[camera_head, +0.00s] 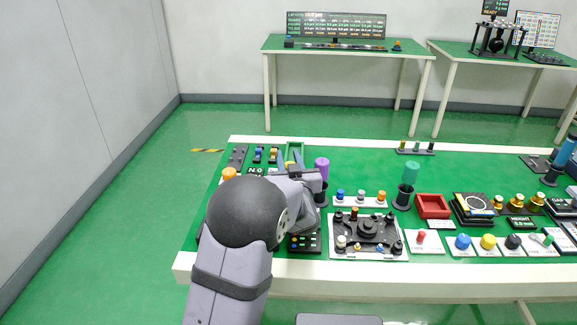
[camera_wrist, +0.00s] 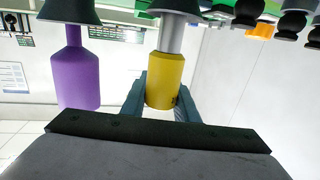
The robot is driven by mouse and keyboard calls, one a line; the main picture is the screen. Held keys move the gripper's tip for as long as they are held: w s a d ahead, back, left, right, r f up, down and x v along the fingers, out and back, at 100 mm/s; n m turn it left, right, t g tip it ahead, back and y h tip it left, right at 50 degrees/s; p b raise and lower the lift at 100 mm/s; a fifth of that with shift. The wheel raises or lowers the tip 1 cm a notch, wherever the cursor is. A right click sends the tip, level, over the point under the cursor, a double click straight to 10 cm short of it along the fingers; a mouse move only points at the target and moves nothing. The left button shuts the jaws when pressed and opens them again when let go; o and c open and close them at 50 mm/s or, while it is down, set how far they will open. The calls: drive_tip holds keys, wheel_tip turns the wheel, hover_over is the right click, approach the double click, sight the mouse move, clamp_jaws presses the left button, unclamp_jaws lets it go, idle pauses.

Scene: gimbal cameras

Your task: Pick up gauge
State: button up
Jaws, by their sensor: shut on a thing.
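A gauge with a yellow handle and a grey metal shaft (camera_wrist: 166,78) shows in the wrist view, which looks upside down. My gripper (camera_wrist: 160,98) is shut on the yellow handle, one finger on each side. The shaft meets a black cone-shaped holder (camera_wrist: 173,6); I cannot tell how far in it sits. In the head view my gripper (camera_head: 289,164) is at the back left of the green table, and only a bit of yellow shows there. A purple gauge (camera_wrist: 80,82) stands close beside it in its own black holder, also seen in the head view (camera_head: 321,168).
A teal gauge (camera_head: 411,172) in a black holder stands further right. A red tray (camera_head: 432,206), a black fixture on a white plate (camera_head: 367,235) and several coloured knobs crowd the green table (camera_head: 250,145). An orange knob (camera_head: 229,173) is left of my wrist.

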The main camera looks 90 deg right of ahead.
wheel_tip(320, 180, up, 8)
drive_tip(key=shift+f+p, duration=0.2)
drive_tip(key=shift+p, duration=0.1)
